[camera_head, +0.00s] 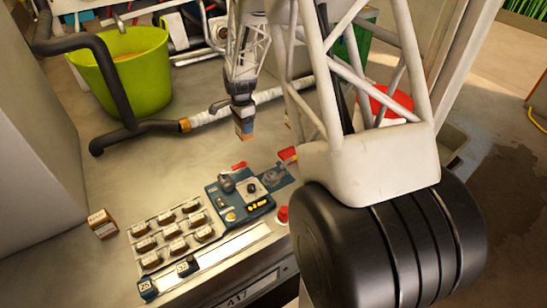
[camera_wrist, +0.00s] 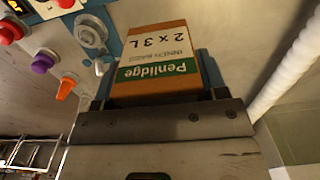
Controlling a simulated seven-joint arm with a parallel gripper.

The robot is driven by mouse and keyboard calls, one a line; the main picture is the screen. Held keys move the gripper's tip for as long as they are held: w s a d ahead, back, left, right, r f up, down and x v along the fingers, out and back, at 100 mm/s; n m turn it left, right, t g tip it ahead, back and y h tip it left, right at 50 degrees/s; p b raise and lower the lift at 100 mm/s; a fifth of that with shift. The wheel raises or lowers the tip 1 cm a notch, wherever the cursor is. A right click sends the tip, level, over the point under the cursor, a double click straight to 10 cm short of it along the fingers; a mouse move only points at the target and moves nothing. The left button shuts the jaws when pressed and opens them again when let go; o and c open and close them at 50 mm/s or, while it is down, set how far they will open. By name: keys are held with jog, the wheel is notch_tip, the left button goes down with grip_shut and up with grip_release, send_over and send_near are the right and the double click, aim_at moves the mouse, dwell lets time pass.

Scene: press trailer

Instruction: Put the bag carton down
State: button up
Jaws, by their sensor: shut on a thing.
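My gripper (camera_head: 243,118) is shut on a small carton above the worktop in the head view. The bag carton (camera_wrist: 157,64) fills the middle of the wrist view. It is orange-brown with a white and green label reading "Penlidge" and "2 x 3 L", upside down in the picture. In the head view only a small part of the carton (camera_head: 244,131) shows below the fingers. It hangs clear of the counter (camera_head: 165,165), behind the control panel.
A blue control panel (camera_head: 240,196) with knobs and a grey tray (camera_head: 172,234) of several dark items sit in front. A small carton (camera_head: 102,224) stands at the left. A green bucket (camera_head: 125,72) and a pipe (camera_head: 215,116) lie behind. Bare counter shows between.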

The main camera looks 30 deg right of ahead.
notch_tip(320, 180, down, 7)
jog(key=shift+f, duration=0.2)
dwell(0.4)
jog(key=w+d, duration=0.1)
jog(key=w, duration=0.4)
jog(key=w+d+f, duration=0.1)
jog(key=w, duration=0.4)
jog(key=w+d, duration=0.2)
jog(key=w, duration=0.3)
jog(key=shift+w+d+f, duration=0.1)
jog(key=shift+w+f, duration=0.1)
jog(key=shift+f, duration=1.8)
jog(key=shift+f, duration=0.1)
